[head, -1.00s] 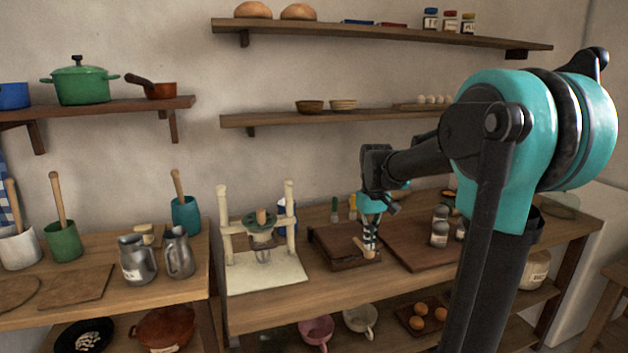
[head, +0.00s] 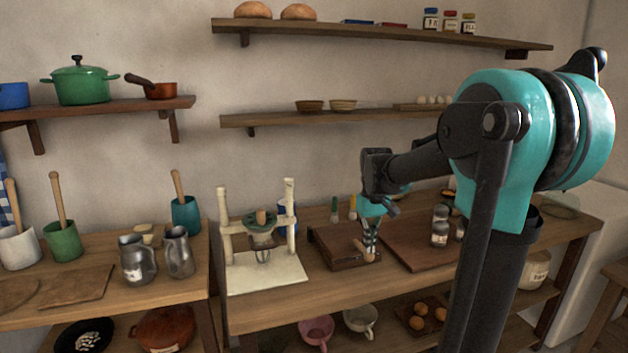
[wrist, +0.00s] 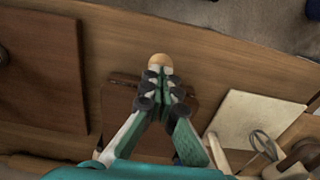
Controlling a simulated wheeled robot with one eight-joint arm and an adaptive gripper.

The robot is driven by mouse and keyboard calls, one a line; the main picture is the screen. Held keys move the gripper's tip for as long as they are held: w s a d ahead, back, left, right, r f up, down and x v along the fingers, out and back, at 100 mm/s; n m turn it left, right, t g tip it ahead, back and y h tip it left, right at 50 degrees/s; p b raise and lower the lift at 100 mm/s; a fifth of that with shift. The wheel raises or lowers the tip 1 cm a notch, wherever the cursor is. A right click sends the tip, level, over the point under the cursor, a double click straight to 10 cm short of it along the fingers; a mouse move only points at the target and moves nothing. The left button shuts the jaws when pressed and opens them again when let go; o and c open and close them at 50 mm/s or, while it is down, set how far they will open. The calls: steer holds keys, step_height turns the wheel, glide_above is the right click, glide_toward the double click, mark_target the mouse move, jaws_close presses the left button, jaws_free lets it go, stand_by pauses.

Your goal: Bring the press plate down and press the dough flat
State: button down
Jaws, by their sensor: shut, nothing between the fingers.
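My gripper (head: 370,250) is shut and empty, pointing down over the dark wooden press (head: 343,260) on the bench. In the wrist view my shut fingers (wrist: 161,85) stand above this press (wrist: 205,84). Its upper board looks flat and low. A pale wooden handle (head: 363,246) with a rounded end (wrist: 160,62) shows at my fingertips. I cannot tell if they touch it. No dough shows; anything between the boards is hidden.
A cream two-post stand (head: 290,215) with a pale base (head: 265,278) is left of the press. A dark board (head: 410,258) with jars (head: 440,232) lies to the right. Bare bench (head: 300,300) runs along the front.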

steer(key=shift+s+f, duration=0.1)
steer(key=shift+f, duration=0.2)
steer(key=shift+r, duration=0.15)
stand_by(0.6)
step_height(320, 180, up, 8)
stand_by(0.7)
steer(key=s+d+f+m+t, duration=0.3)
steer(key=s+f+t, duration=0.1)
steer(key=s+f, duration=1.4)
step_height(320, 180, down, 4)
steer(key=shift+s+r+m, duration=0.1)
steer(key=shift+s+m, duration=0.2)
steer(key=shift+s, duration=0.1)
